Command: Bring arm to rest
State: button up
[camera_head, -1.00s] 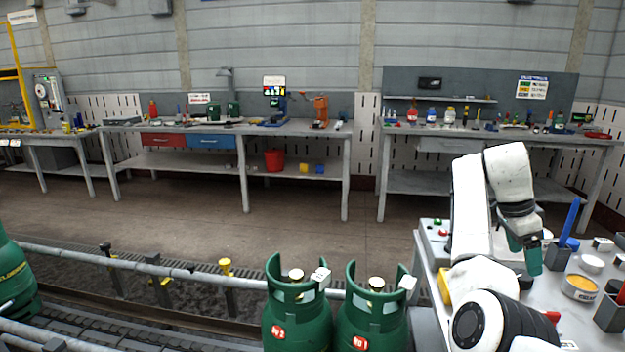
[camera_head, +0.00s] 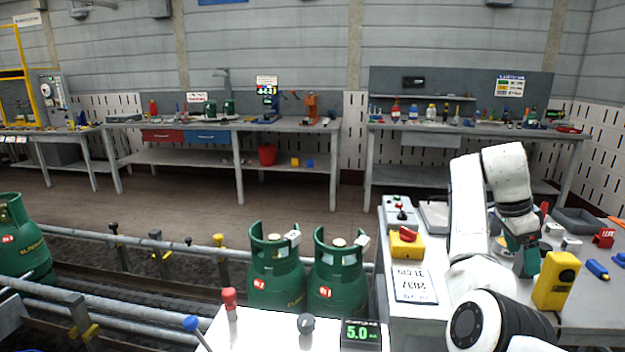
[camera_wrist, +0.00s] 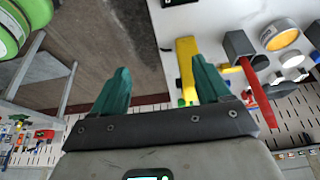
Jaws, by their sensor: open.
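My arm is bent, folded at the right of the head view, its white links raised over the right-hand worktop. My gripper (camera_head: 526,258) hangs down with teal fingers, beside a yellow handheld device (camera_head: 556,281). In the wrist view my gripper (camera_wrist: 160,66) has its two teal fingers spread apart with nothing held between them.
Two green gas cylinders (camera_head: 276,275) (camera_head: 338,277) stand left of the worktop (camera_head: 410,312). A scale display (camera_head: 361,335) sits in front. Another cylinder (camera_head: 22,240) stands at the left by conveyor rails (camera_head: 110,290). Open floor (camera_head: 200,210) lies before the back benches.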

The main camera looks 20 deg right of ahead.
jog(key=s+a+f+n+t+p, duration=0.1)
jog(key=s+a+f+n+p, duration=0.1)
jog(key=s+a+f+n, duration=0.5)
jog(key=s+a+f+n+t+p, duration=0.15)
jog(key=a+f+n, duration=0.25)
jog(key=a+f, duration=0.7)
jog(key=s+a+f+n+y+p, duration=0.1)
jog(key=s+a+f+n, duration=0.2)
jog(key=s+a+n, duration=0.3)
jog(key=s+a+f+n+y+p, duration=0.1)
jog(key=s+a+f+n+y, duration=0.1)
jog(key=s+a+n, duration=0.5)
jog(key=s+a+f, duration=0.1)
jog(key=s+a, duration=0.4)
jog(key=shift+s+f+t+y+p, duration=0.15)
jog(key=shift+s+t+y+p, duration=0.15)
jog(key=shift+t, duration=0.05)
jog(key=shift+c, duration=0.2)
